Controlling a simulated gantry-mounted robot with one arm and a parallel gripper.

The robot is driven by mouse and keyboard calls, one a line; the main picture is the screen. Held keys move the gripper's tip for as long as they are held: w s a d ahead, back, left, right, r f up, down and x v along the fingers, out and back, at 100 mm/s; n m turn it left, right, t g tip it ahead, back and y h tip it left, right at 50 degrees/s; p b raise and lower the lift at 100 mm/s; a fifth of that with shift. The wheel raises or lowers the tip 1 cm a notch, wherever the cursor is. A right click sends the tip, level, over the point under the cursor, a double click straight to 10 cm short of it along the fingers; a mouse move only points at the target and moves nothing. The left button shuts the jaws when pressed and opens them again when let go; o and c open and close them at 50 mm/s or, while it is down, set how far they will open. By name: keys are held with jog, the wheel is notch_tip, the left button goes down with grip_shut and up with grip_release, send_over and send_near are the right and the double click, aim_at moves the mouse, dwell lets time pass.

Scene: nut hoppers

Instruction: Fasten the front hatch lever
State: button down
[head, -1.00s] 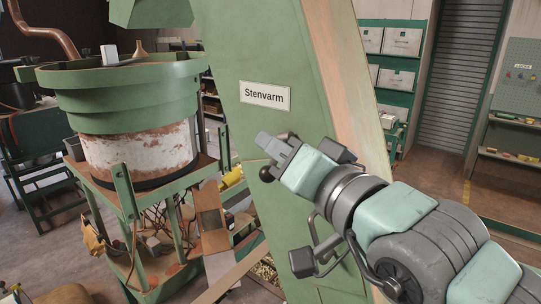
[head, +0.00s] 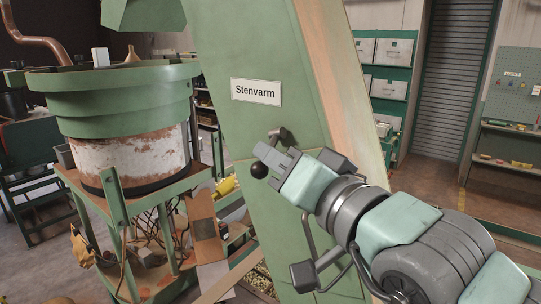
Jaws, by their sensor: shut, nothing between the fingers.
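The green front panel of the hopper (head: 225,60) carries a white "Stenvarm" sign (head: 256,92). Below the sign is the hatch lever, with a black ball knob (head: 259,170) at its lower left and a dark metal pivot (head: 285,135) at its upper right. The middle of the lever is hidden behind my fingers. My gripper (head: 270,154) is shut and empty, its tips in front of the lever between pivot and knob. I cannot tell whether the fingers touch it. The hatch outline is mostly hidden behind my arm.
A green bowl feeder (head: 115,100) on a frame stands at the left. Shelves with boxes (head: 385,50) and a roller shutter (head: 443,90) are behind. Open floor shows at the right.

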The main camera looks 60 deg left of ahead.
jog(key=shift+w+f, duration=0.25)
jog(key=shift+f, duration=0.15)
notch_tip(320, 180, up, 4)
jog(key=r+p, duration=0.1)
jog(key=p, duration=0.2)
jog(key=w+d+f+b, duration=0.2)
jog(key=d, duration=0.6)
jog(key=shift+w+d, duration=0.3)
jog(key=shift+d, duration=0.05)
